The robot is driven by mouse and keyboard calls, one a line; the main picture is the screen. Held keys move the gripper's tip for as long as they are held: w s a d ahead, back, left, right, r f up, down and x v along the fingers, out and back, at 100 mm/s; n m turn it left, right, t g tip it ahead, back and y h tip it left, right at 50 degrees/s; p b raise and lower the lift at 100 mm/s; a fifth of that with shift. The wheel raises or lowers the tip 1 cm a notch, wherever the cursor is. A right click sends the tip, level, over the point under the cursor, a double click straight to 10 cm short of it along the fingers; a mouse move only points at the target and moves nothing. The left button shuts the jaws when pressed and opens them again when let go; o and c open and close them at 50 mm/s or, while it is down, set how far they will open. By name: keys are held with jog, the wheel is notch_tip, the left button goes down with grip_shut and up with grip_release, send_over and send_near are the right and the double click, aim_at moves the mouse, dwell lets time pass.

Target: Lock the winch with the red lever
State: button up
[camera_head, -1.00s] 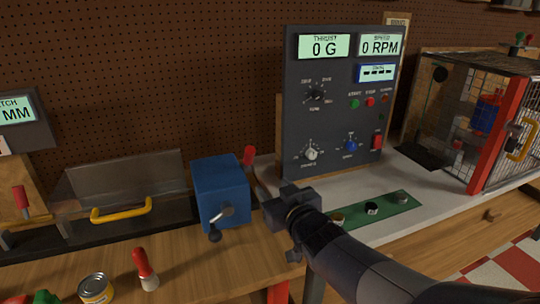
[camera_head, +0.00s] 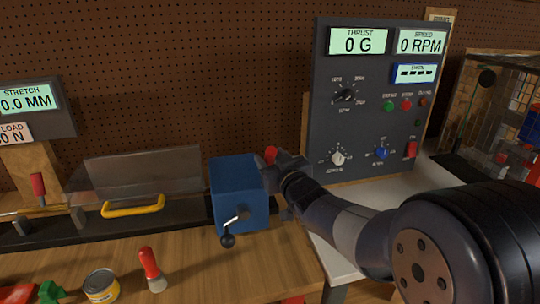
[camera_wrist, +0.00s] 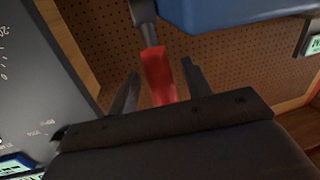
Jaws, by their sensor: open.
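The winch (camera_head: 238,190) is a blue box with a dark crank and round knob on its front, standing on the wooden bench. The red lever (camera_head: 270,153) shows at its right side, partly hidden by my gripper (camera_head: 284,162). In the wrist view the red lever (camera_wrist: 158,75) hangs from a grey bracket beside the blue winch body (camera_wrist: 225,12). In that view my gripper (camera_wrist: 158,88) is open, with one finger on each side of the red lever. I cannot tell whether either finger touches it.
The dark control panel (camera_head: 375,100) stands right of the winch. A clear cover with a yellow handle (camera_head: 133,206) is to its left. A wire cage (camera_head: 510,110) stands far right.

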jog(key=shift+w+a, duration=0.3)
jog(key=shift+w, duration=0.25)
jog(key=shift+c, duration=0.5)
grip_shut()
